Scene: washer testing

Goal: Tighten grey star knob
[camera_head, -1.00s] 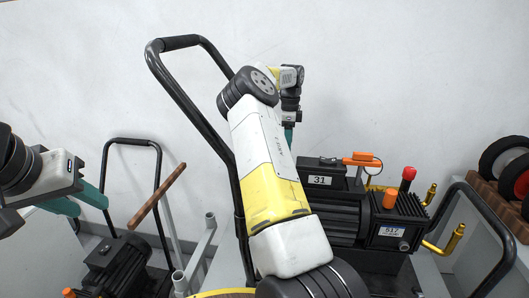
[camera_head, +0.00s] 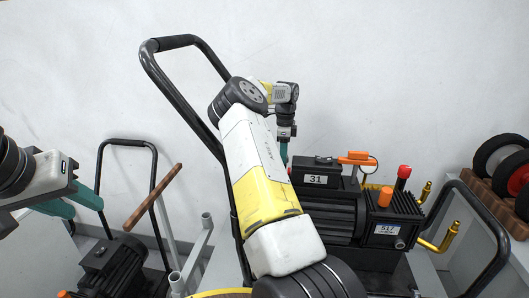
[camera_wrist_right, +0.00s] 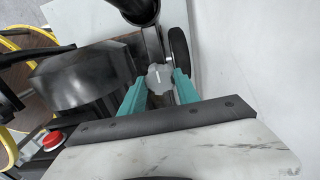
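The grey star knob (camera_wrist_right: 159,77) shows in the right wrist view, beside the dark machine body. My right gripper (camera_wrist_right: 159,80) has its two teal fingers apart, one on each side of the knob; small gaps seem to show, though contact is hard to judge. In the head view my right gripper (camera_head: 284,152) points down behind the pump, its tips hidden, and the knob is hidden too. My left gripper (camera_head: 78,203) is open and empty at the far left, above the lower black motor.
A black pump (camera_head: 328,215) labelled 31 stands right of my right arm. A black handle frame (camera_head: 180,95) rises behind that arm. A brown-handled bar (camera_head: 153,198) stands near my left gripper. Wheels (camera_head: 503,162) sit in a brown rack at the right.

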